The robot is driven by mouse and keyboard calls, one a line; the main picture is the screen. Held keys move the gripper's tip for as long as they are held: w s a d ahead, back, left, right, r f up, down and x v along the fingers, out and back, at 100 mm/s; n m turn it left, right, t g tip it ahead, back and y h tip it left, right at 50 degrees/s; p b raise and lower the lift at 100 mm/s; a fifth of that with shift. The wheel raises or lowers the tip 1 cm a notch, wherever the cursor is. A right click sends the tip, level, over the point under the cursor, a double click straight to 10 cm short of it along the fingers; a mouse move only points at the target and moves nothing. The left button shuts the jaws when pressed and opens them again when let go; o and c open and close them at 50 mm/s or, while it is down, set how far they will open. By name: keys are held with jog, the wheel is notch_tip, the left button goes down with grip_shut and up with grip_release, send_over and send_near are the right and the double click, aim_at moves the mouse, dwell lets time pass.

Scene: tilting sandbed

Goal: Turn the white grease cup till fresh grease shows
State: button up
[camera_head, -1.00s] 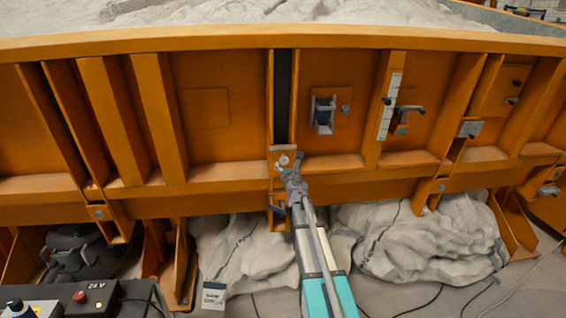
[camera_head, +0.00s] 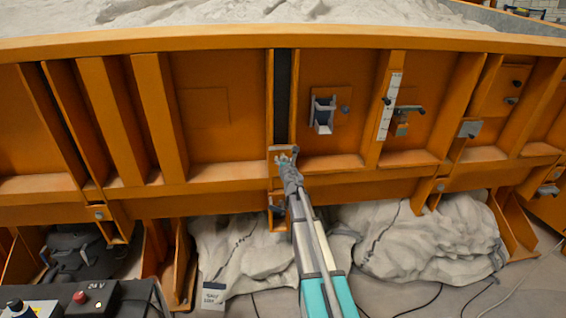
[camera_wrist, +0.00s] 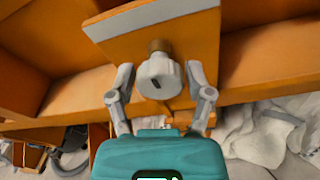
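The white grease cup (camera_wrist: 160,80) is in the middle of the wrist view, with a small dark mark on its face. It sits on a brass stem (camera_wrist: 160,46) at the orange, pale-edged plate (camera_wrist: 110,45). My gripper (camera_wrist: 160,74) is open, one finger on each side of the cup, with gaps between fingers and cup. I see no grease around the cup. In the head view my gripper (camera_head: 286,162) is at the small plate below the dark vertical slot and mostly hides the cup.
The orange ribbed sandbed wall (camera_head: 215,130) spans the head view, with a horizontal ledge by the cup. A grey bracket (camera_head: 322,115) and a white scale strip (camera_head: 391,105) are to the right. A control box (camera_head: 95,300) stands lower left.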

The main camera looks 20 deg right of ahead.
jog(key=c, duration=0.7)
jog(key=shift+o, duration=0.2)
jog(key=shift+m, duration=0.3)
jog(key=m+y, duration=0.1)
jog(key=m, duration=0.2)
jog(key=shift+t+b, duration=0.3)
jog(key=shift+b, duration=0.1)
jog(key=m+b, duration=0.1)
jog(key=m, duration=0.3)
jog(key=shift+t+y, duration=0.3)
jog(key=m+t+b, duration=0.1)
jog(key=m, duration=0.4)
jog(key=shift+y, duration=0.3)
jog(key=m+b, duration=0.1)
jog(key=m, duration=0.3)
jog(key=shift+a+r+t, duration=0.1)
jog(key=shift+t, duration=0.2)
jog(key=shift+m, duration=0.3)
